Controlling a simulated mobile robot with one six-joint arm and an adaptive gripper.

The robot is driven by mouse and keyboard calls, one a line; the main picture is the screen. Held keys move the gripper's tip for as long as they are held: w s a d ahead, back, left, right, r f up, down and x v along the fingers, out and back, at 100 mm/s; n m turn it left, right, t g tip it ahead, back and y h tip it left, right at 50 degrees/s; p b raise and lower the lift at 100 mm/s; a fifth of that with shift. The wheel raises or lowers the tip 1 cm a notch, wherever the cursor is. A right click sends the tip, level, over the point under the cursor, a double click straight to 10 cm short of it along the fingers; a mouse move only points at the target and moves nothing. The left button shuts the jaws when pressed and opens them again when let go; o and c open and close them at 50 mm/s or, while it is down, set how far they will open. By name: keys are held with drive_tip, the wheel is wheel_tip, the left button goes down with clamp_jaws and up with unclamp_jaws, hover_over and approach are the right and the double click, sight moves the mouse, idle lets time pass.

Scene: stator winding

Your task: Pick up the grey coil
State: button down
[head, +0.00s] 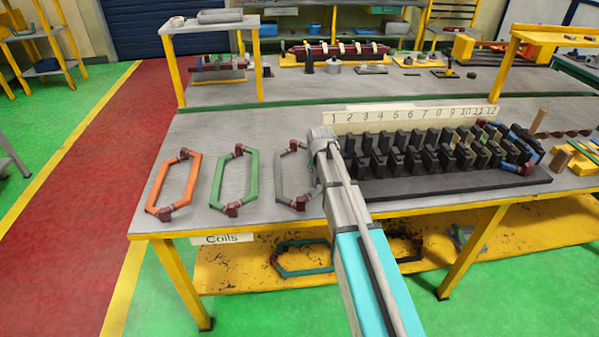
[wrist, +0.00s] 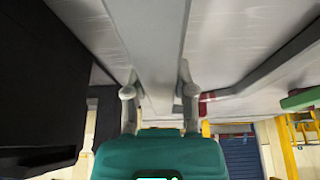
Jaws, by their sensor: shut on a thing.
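The grey coil (head: 280,174), a long six-sided loop with dark red ends, is on the table at the right of the row of coils. My arm covers part of its right side in the head view. In the wrist view a grey bar of the coil (wrist: 160,35) runs between the two fingers of my gripper (wrist: 158,88), which is shut on it. The fingers are hidden behind my arm in the head view. I cannot tell whether the coil touches the tabletop or is slightly raised.
A green coil (head: 217,180) and an orange coil (head: 153,184) lie to the left on the grey table (head: 260,217). The black slotted stator block (head: 455,185) with a numbered strip (head: 400,115) stands close on the right. More coils (head: 302,271) lie on the yellow lower shelf.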

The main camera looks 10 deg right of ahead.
drive_tip(key=shift+r, duration=0.15)
drive_tip(key=shift+r+p, duration=0.85)
drive_tip(key=shift+p, duration=0.15)
drive_tip(key=s+d+r+p, duration=0.6)
drive_tip(key=s+r+p, duration=0.5)
drive_tip(key=s, duration=0.1)
drive_tip(key=shift+s, duration=0.35)
drive_tip(key=shift+s, duration=0.1)
